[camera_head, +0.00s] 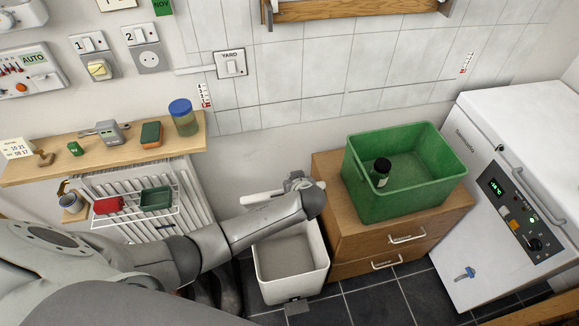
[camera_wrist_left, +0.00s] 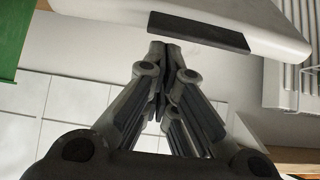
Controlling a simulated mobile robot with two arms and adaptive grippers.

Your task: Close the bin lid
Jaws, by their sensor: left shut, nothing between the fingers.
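The white bin (camera_head: 290,268) stands on the floor, left of the wooden drawer cabinet, its top open and its grey inside showing empty. Its white lid (camera_head: 258,198) is raised at the back of the bin, mostly hidden by my left arm. In the left wrist view the lid's white panel (camera_wrist_left: 275,30) shows with a dark strip (camera_wrist_left: 198,32) along its edge. My left gripper (camera_head: 297,183) is behind the raised lid's upper edge, shut and empty. In the left wrist view its fingertips (camera_wrist_left: 160,50) are close to the dark strip; I cannot tell if they touch. My right gripper is not in view.
The wooden drawer cabinet (camera_head: 345,248) with a green crate (camera_head: 380,205) stands close right of the bin. A white radiator (camera_head: 180,215) and wire rack are on the left, under a wooden shelf (camera_head: 60,168). A white freezer (camera_head: 490,170) is far right.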

